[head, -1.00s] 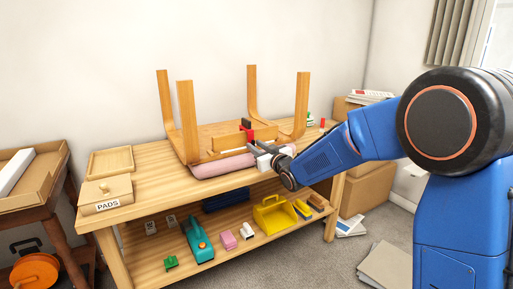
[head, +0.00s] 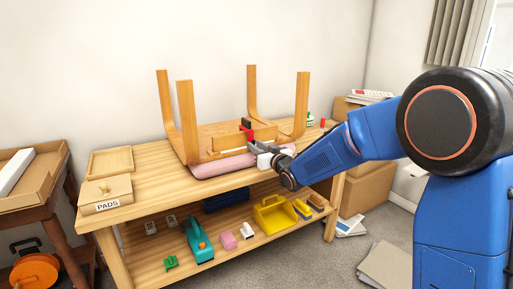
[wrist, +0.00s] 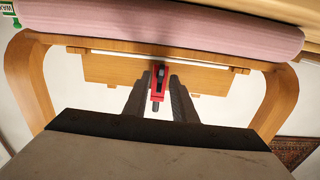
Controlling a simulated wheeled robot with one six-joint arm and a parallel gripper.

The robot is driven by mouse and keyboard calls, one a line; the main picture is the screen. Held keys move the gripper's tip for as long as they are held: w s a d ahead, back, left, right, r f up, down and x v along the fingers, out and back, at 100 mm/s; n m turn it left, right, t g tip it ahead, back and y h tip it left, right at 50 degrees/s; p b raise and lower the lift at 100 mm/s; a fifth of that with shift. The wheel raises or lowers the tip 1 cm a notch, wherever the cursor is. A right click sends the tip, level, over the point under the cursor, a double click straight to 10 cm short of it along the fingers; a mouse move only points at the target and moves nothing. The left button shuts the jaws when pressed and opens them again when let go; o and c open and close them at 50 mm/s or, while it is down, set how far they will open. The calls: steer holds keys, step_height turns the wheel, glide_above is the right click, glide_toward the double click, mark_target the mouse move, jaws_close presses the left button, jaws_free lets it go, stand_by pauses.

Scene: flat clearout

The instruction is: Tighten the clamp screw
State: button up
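The clamp (head: 246,131), red with a dark upper end, sits on the wooden rail of an upturned stool (head: 187,120) on the bench. In the wrist view the red clamp (wrist: 159,78) is near the middle, with its dark screw end (wrist: 155,105) pointing toward me. My gripper (head: 254,146) is at the clamp in the head view. In the wrist view my gripper (wrist: 157,90) has its two dark fingers apart, one on each side of the clamp, with a visible gap on the left. I cannot tell whether the right finger touches it.
The stool rests on a pink roll or pad (head: 215,168), its legs standing up around the clamp. A PADS box (head: 106,195) and wooden tray (head: 110,161) are at the bench's left.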

steer(key=shift+s+d, duration=0.1)
steer(key=v, duration=1.7)
steer(key=shift+d, duration=0.1)
steer(key=s+d+f+m+g+h, duration=0.2)
steer(key=s+d+h, duration=0.3)
steer(key=d, duration=0.5)
steer(key=s+d+f+m+g+h, duration=0.1)
steer(key=s+d+m+g+h, duration=0.2)
steer(key=s+d, duration=0.6)
steer(key=s+d+f+g+h, duration=0.1)
steer(key=s+d+f+g, duration=0.1)
steer(key=s, duration=0.9)
steer(key=s+d+f+m+g+h, duration=0.1)
steer(key=s+d+f+g, duration=0.2)
steer(key=s, duration=0.9)
steer(key=shift+s+d+f+m, duration=0.3)
steer(key=shift+d+f, duration=0.35)
steer(key=shift+d, duration=0.25)
